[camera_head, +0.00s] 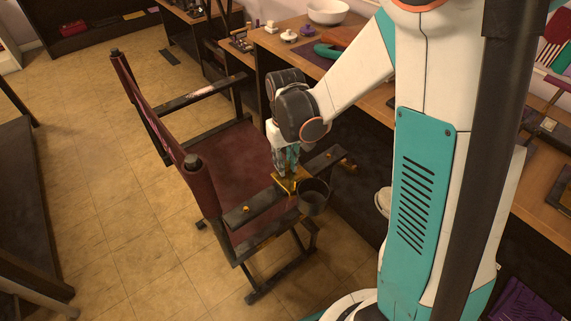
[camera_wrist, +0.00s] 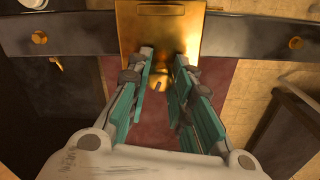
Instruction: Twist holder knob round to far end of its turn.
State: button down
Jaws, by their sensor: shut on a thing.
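The holder is a brass-coloured bracket (camera_head: 291,181) on the dark armrest of a folding chair, with a dark cup (camera_head: 314,196) at its right side. In the wrist view the brass plate (camera_wrist: 160,35) fills the top middle. The small brass knob (camera_wrist: 187,86) shows between my teal fingers, partly hidden by them. My gripper (camera_head: 287,168) comes down from above onto the bracket. In the wrist view my gripper (camera_wrist: 164,62) is shut on the knob, one finger on each side. The knob's exact turn angle cannot be told.
The chair has a dark red seat (camera_head: 222,165) and backrest (camera_head: 165,135). A long wooden counter (camera_head: 285,45) with a white bowl (camera_head: 327,11) and other items runs behind and right of it. The tiled floor (camera_head: 110,190) left of the chair is clear.

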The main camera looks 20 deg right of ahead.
jog(key=m, duration=0.4)
jog(key=shift+m, duration=0.3)
jog(key=shift+m+b, duration=0.35)
jog(key=shift+m, duration=1.95)
jog(key=c, duration=1.5)
grip_release()
jog(key=n, duration=1.1)
jog(key=shift+b, duration=0.3)
